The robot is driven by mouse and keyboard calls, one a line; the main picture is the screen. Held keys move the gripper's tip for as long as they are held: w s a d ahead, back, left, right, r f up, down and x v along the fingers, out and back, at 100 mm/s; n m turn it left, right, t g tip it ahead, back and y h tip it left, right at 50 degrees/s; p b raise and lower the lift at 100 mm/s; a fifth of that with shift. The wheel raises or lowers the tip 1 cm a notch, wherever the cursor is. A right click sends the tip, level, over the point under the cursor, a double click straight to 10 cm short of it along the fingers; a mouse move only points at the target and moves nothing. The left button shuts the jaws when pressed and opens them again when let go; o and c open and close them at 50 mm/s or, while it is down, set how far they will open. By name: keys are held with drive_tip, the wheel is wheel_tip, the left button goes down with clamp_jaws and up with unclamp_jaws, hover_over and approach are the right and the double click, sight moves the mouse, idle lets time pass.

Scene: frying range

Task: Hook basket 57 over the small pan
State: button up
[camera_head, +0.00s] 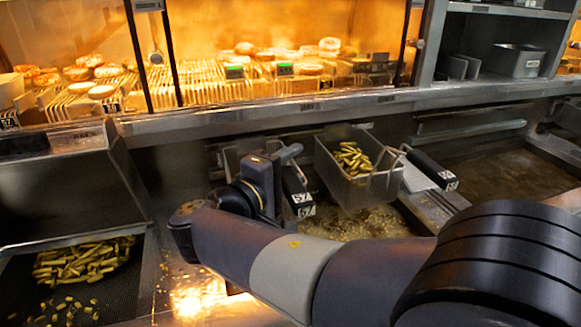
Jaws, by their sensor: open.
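My gripper (283,164) is open, at the upper end of a black handle (294,186) labelled 57. Whether the fingers touch the handle is unclear. The handle's basket is mostly hidden behind my gripper and arm; a metal edge (229,158) shows to the left. A grey metal basket (336,186) with yellow-green fries hangs just right of my gripper, above bubbling oil (370,223). A black handle (432,170) with a white label, perhaps 60, is at its right. The oil lies in a pan partly hidden by my arm; I cannot tell whether it is the small pan.
A wider pan of brown oil (485,160) is at the right, past a metal divider (436,207). A dark mesh tray (125,279) with fries is at the lower left. A steel ledge (345,105) and lit food display run along the back. My arm covers the lower right.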

drive_tip(key=b+v, duration=0.1)
drive_tip(key=v, duration=1)
drive_tip(key=shift+d+r+y+p, duration=0.1)
drive_tip(key=shift+r+y+p, duration=0.2)
drive_tip(key=shift+p, duration=0.15)
drive_tip(key=shift+s+r+y+p, duration=0.2)
drive_tip(key=shift+y+p, duration=0.2)
drive_tip(key=shift+p, duration=0.7)
drive_tip(key=shift+s+n+p, duration=0.15)
drive_tip(key=shift+n+p, duration=0.15)
drive_tip(key=shift+p, duration=0.4)
